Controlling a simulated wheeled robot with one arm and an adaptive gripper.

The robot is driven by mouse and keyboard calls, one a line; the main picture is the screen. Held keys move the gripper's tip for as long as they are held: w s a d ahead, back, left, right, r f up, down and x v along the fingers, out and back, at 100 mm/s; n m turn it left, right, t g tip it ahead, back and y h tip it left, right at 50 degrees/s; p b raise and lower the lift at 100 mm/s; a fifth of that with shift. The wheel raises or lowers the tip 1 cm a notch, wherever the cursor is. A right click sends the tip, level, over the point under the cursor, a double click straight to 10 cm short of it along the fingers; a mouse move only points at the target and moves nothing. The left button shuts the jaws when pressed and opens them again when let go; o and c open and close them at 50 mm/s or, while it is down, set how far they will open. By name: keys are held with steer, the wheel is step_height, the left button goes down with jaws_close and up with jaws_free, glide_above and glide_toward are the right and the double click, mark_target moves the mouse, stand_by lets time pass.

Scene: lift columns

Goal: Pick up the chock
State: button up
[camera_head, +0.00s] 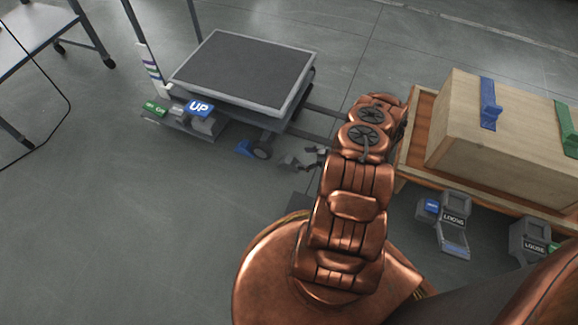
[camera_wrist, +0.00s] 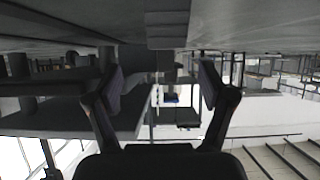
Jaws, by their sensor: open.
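A small blue wedge, which looks like the chock (camera_head: 246,148), lies on the grey floor beside a dark caster wheel of the low lift cart (camera_head: 240,99). My gripper (camera_head: 300,159) is low over the floor to the right of the chock and apart from it. In the wrist view my gripper (camera_wrist: 161,84) has its two dark fingers spread wide with nothing between them. That view looks inverted, and I cannot make out the chock in it.
The cart has a blue UP pedal (camera_head: 199,108) and a green pedal (camera_head: 154,109) at its front. A wooden crate (camera_head: 505,125) stands on an orange-brown platform at right, with grey pedals (camera_head: 453,218) below.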

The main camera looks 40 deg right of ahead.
mark_target(289, 159)
steer(key=shift+s+a+f, duration=0.15)
steer(key=shift+a+f, duration=0.05)
steer(key=shift+f, duration=0.1)
steer(key=shift+a+f, duration=0.15)
steer(key=shift+f, duration=0.05)
steer(key=shift+r+b+x, duration=0.2)
steer(key=shift+b+x, duration=0.75)
steer(key=shift+x, duration=0.85)
steer(key=shift+r+b+x, duration=0.2)
steer(key=shift+b+x, duration=0.75)
steer(key=shift+x, duration=0.85)
steer(key=shift+a, duration=0.25)
steer(key=c, duration=1.5)
steer(key=shift+r, duration=0.15)
